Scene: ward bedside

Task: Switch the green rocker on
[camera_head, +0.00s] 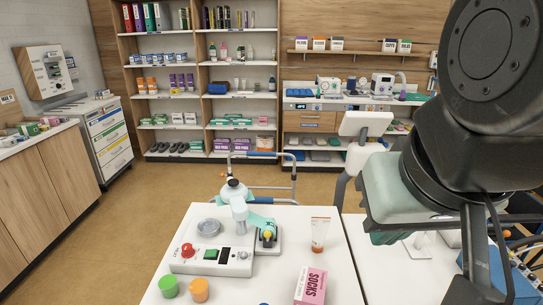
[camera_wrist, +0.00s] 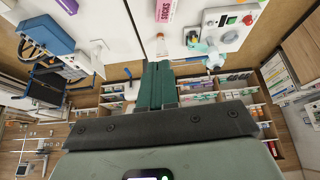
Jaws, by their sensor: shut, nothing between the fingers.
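The green rocker (camera_head: 211,254) sits on the front panel of a white device (camera_head: 190,266) on the near white table. It is between a red knob (camera_head: 187,250) and a dark panel (camera_head: 225,254). Whether it is tipped on or off is too small to tell. The rocker (camera_wrist: 231,20) also shows on the device at the upper right of the wrist view. My gripper shows in the wrist view with its green fingers (camera_wrist: 157,68) together and nothing between them. In the head view it hangs at the right, well apart from the device, its fingertips partly hidden.
A white and teal jointed apparatus (camera_head: 237,195) stands behind the rocker, with a grey dock (camera_head: 268,243) beside it. The table's middle is clear.

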